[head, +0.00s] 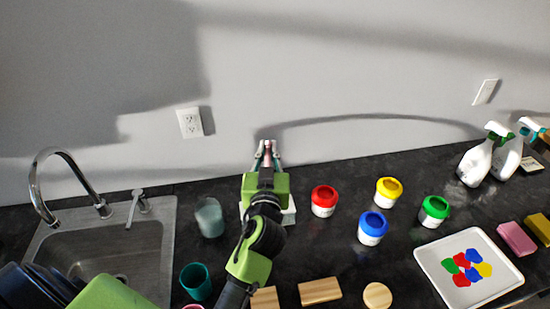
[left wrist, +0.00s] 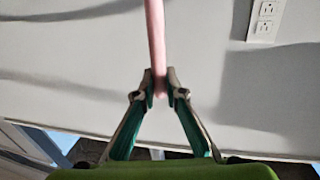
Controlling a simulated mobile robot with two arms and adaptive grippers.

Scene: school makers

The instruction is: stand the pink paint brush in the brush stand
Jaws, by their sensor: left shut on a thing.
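My left gripper (head: 267,150) is shut on the pink paint brush (left wrist: 155,35), raised in front of the wall. In the left wrist view, the fingertips (left wrist: 160,88) pinch the brush near one end, and its handle runs up out of the picture. In the head view, only a small pink bit of the brush (head: 267,147) shows between the fingers. A pale block (head: 290,214), perhaps the brush stand, sits on the counter, mostly hidden behind my left gripper and arm; its top cannot be made out. My right gripper is not in view.
A greyish jar (head: 209,218) and a teal cup (head: 196,282) stand left of my arm, beside the sink (head: 110,250). Several paint pots, including a red one (head: 324,201), stand to the right. Wooden pieces (head: 320,291) lie in front; a palette tray (head: 437,268) is farther right.

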